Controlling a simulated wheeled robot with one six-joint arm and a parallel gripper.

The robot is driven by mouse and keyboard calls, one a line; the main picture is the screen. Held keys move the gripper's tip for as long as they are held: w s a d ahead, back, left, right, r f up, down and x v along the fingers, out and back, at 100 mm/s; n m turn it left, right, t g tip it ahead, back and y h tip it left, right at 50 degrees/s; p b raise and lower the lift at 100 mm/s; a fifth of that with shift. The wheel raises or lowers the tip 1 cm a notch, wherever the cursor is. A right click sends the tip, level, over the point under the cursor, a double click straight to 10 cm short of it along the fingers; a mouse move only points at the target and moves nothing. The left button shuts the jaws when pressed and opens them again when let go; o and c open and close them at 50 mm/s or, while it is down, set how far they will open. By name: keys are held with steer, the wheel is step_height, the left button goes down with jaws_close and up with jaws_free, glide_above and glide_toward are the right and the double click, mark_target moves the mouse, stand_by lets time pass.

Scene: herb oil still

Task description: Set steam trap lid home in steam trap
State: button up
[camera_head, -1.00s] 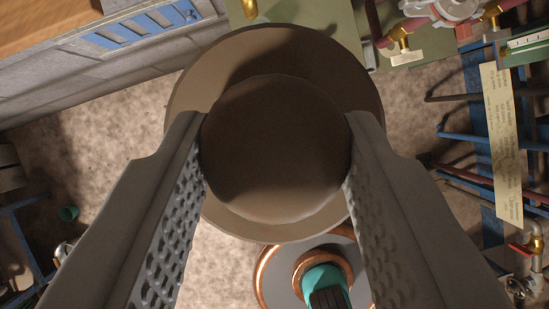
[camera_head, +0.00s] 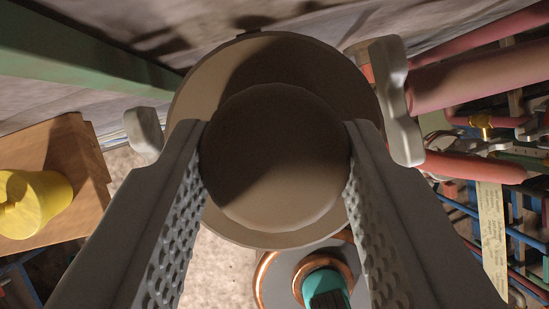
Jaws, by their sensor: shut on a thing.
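The steam trap lid (camera_head: 300,55) is a wide tan-brown disc with a round dark knob (camera_head: 275,160) on the side facing me. It fills the middle of the camera view. My gripper (camera_head: 276,140) is shut on the knob, one finger on each side, and holds the lid out in front. A pale grey lug (camera_head: 143,134) shows left of the lid and a larger pale grey piece (camera_head: 396,100) shows to the right. I cannot tell whether these belong to the steam trap. The lid hides whatever lies straight behind it.
Thick pink-red pipes (camera_head: 485,75) run at the right, with a yellow label plate (camera_head: 493,240) and blue racks below them. A green beam (camera_head: 80,55) crosses the upper left. A yellow container (camera_head: 35,203) stands on a wooden surface (camera_head: 72,160) at the left.

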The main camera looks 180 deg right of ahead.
mark_target(275, 153)
steer(key=shift+w, duration=0.15)
steer(key=shift+f, duration=3.5)
steer(key=o, duration=1.4)
steer(key=shift+c, duration=0.2)
steer(key=w+r+v, duration=0.1)
steer(key=v, duration=1)
steer(key=w+v, duration=0.2)
steer(key=v, duration=1)
steer(key=shift+r, duration=0.55)
